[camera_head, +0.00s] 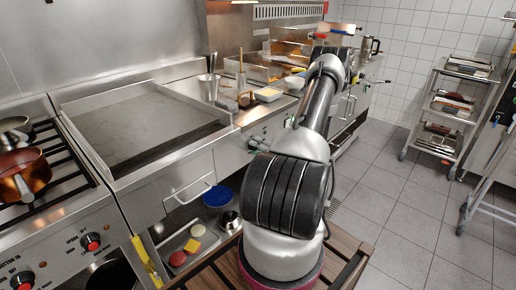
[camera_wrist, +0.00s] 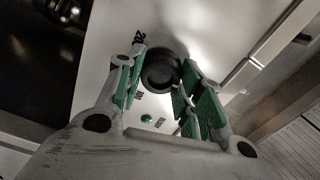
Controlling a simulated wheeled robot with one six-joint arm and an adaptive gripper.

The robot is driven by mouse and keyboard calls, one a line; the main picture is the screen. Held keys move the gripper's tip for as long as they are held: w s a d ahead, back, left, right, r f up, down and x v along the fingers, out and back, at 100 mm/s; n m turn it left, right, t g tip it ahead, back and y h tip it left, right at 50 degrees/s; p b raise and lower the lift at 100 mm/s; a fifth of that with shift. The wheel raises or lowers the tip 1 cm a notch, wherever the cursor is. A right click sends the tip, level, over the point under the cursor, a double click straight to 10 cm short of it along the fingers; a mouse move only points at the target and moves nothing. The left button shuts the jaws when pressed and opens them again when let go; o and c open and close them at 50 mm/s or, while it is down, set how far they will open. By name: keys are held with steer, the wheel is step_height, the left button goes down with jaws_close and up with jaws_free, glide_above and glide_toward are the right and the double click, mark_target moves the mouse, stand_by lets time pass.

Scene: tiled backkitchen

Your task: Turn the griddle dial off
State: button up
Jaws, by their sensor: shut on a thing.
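The griddle dial (camera_wrist: 158,76) is a round black knob on a pale metal panel in the wrist view. My gripper (camera_wrist: 163,63) is shut on it, with one green-padded finger on each side. A small green light (camera_wrist: 146,118) and small printed marks show on the panel near the dial. The dial's pointer is not clear, so I cannot tell its setting. In the head view the flat griddle (camera_head: 145,125) is at the left of the counter. I cannot make out the dial in the head view.
A stove with a copper pot (camera_head: 24,172) and red knobs stands at the left. A tray with coloured pieces (camera_head: 184,246) and a blue round item (camera_head: 217,196) lie below the counter. A shelf cart (camera_head: 447,112) stands at the right, with open tiled floor before it.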

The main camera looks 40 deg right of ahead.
steer(key=shift+f, duration=0.1)
steer(key=o, duration=1)
steer(key=shift+s, duration=0.1)
steer(key=s, duration=1.2)
steer(key=shift+d, duration=0.45)
